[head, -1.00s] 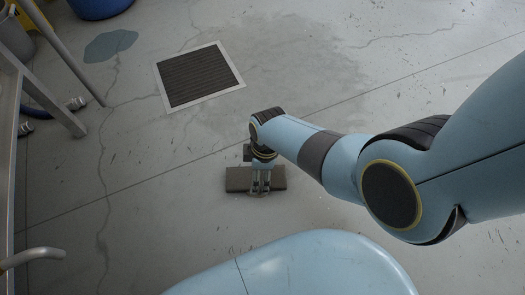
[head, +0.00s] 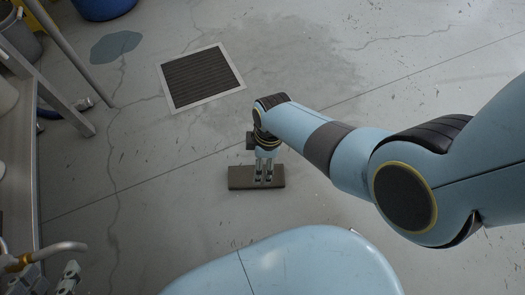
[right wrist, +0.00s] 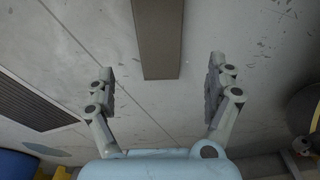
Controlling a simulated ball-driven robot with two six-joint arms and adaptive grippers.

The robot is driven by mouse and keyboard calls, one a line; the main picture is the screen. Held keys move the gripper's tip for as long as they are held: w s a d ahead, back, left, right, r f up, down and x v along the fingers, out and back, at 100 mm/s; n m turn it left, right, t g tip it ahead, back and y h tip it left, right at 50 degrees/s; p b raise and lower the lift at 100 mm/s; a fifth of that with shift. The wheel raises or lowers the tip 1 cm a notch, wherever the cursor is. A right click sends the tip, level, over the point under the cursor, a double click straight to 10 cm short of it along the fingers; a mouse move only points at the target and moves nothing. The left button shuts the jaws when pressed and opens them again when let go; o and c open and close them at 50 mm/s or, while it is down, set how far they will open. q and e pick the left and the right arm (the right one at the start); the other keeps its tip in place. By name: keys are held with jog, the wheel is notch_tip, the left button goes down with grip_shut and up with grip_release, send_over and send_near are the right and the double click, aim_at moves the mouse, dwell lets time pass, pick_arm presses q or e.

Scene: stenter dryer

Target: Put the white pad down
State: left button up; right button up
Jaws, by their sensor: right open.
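No white pad shows; a dark grey-brown flat pad (head: 242,178) lies on the floor in the middle of the head view. My right gripper (head: 264,178) points down over the pad's middle. In the right wrist view my right gripper (right wrist: 163,75) is open and empty, its fingers wide apart. The pad's end (right wrist: 158,40) shows there between and beyond the fingertips, with no finger touching it.
A floor grate (head: 202,78) lies beyond the pad. A metal frame (head: 60,100), a bent pipe (head: 55,249) and a blue bin (head: 103,8) stand at the left. The cracked concrete floor around the pad is otherwise clear.

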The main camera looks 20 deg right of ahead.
pick_arm(q)
jog(key=shift+w+a+r+g+p, duration=0.1)
jog(key=shift+w+r+g+p, duration=0.25)
jog(key=shift+r+g+p, duration=0.4)
pick_arm(e)
notch_tip(320, 180, up, 2)
jog(key=shift+d+r, duration=0.1)
jog(key=shift+d, duration=0.05)
pick_arm(q)
jog(key=shift+g, duration=0.25)
pick_arm(e)
jog(key=shift+s, duration=0.1)
jog(key=s+d+r+m+t+h, duration=0.1)
jog(key=s+d+r+m+t, duration=0.2)
jog(key=s+d+r+m, duration=0.35)
jog(key=s+d+r+m+t, duration=0.2)
jog(key=s+r+m, duration=0.1)
jog(key=r, duration=0.6)
jog(key=s+d+r+m+t, duration=0.2)
jog(key=s+d+r+m, duration=0.1)
jog(key=s+r, duration=0.3)
notch_tip(320, 180, up, 3)
jog(key=shift+f, duration=0.15)
